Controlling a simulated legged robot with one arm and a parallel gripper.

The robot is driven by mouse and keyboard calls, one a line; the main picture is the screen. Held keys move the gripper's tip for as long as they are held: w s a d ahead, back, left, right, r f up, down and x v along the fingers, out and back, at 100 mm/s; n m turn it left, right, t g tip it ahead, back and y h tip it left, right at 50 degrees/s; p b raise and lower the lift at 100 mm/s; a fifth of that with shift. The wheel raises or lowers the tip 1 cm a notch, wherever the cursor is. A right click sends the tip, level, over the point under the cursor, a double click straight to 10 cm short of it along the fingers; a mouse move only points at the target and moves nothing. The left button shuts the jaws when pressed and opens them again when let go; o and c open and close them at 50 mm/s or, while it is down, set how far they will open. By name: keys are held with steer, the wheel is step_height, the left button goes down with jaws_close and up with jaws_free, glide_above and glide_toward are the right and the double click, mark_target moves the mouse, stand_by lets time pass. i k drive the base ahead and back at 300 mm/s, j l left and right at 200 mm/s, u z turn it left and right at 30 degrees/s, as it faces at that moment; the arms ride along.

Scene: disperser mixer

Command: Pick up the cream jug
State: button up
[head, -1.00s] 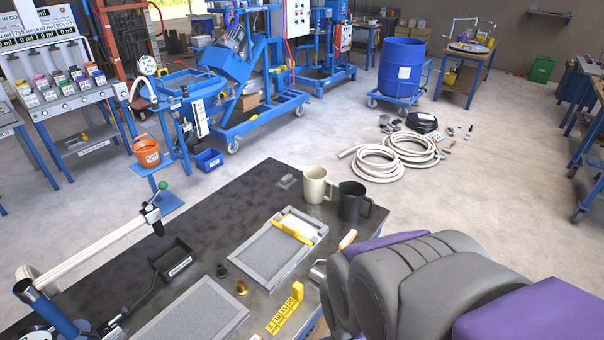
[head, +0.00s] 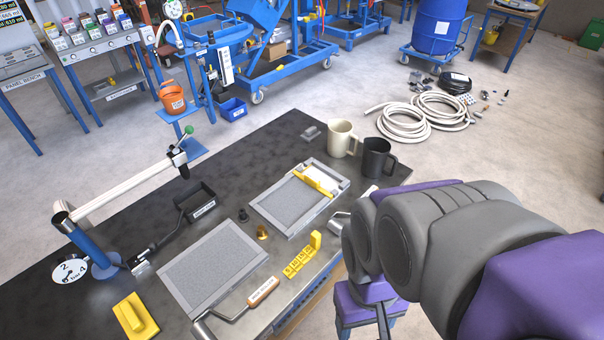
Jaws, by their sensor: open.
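The cream jug (head: 340,139) stands upright at the far right part of the dark worktop (head: 262,150), its handle toward the right. A black jug (head: 376,158) of similar shape stands close to its right, nearer to me. My arm, grey and purple, fills the lower right of the head view, in front of the jugs and to their right.
A framed grey tray (head: 283,222) with a yellow squeegee lies nearer than the jugs; another grey tray (head: 192,288) lies closer still. A jointed white arm on a blue post (head: 90,248) stands at left.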

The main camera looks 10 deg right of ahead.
mark_target(343, 141)
steer(key=l+u, duration=0.15)
steer(key=u, duration=0.25)
steer(key=i+l+u, duration=0.1)
steer(key=u, duration=0.25)
steer(key=l+u, duration=0.25)
steer(key=u, duration=0.15)
steer(key=l+u, duration=0.2)
steer(key=u, duration=0.2)
steer(key=l+u, duration=0.15)
steer(key=l, duration=0.25)
steer(key=k+l+u, duration=0.1)
steer(key=l, duration=0.35)
steer(key=k+l+u, duration=0.15)
steer(key=l, duration=0.25)
steer(key=k+l+u, duration=0.1)
steer(key=l, duration=0.3)
steer(key=k+l+u, duration=0.15)
steer(key=l, duration=0.25)
steer(key=k+l+u, duration=0.15)
steer(key=l, duration=0.2)
steer(key=k+l, duration=0.15)
steer(key=l, duration=0.2)
steer(key=k+l, duration=0.15)
steer(key=l, duration=0.2)
steer(key=k+l, duration=0.2)
steer(key=l, duration=0.15)
